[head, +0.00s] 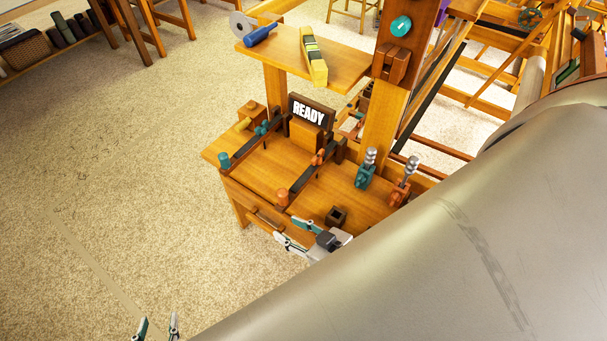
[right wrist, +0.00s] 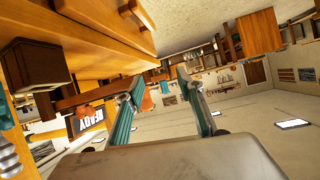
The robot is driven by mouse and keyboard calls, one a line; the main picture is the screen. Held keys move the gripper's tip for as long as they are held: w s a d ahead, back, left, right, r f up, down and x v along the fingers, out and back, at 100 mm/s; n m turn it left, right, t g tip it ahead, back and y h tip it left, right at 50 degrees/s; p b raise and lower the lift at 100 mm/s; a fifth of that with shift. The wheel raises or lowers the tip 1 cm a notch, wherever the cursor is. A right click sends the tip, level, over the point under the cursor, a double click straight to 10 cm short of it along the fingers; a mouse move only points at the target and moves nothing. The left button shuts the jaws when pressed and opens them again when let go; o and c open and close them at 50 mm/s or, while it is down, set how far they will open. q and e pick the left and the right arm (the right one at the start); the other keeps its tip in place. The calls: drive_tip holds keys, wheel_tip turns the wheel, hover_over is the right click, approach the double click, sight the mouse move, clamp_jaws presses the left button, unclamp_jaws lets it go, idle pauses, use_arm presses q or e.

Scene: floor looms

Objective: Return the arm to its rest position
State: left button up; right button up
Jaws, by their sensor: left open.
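My left gripper (head: 158,322) shows only its two fingertips at the bottom left edge of the head view, apart, over the carpet. My right gripper (head: 279,229) is at the front edge of the wooden loom bench (head: 285,165), its fingers pointing left. In the right wrist view its two fingers (right wrist: 158,88) stand apart with nothing between them. Most of both arms is out of view. A large grey body part of mine fills the lower right of the head view.
A small dark box (head: 337,215), two silver-handled levers (head: 367,168) and a READY sign (head: 309,111) stand on the bench near my right gripper. The carpet (head: 120,190) at left is clear.

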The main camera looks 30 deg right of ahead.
drive_tip(key=s+f, duration=0.1)
drive_tip(key=s+d+f+n+g, duration=0.1)
drive_tip(key=f, duration=0.1)
drive_tip(key=s+f+n, duration=0.1)
drive_tip(key=shift+d+f+g+h, duration=0.3)
drive_tip(key=shift+d+f+h, duration=0.05)
drive_tip(key=shift+f+h, duration=0.05)
idle(0.8)
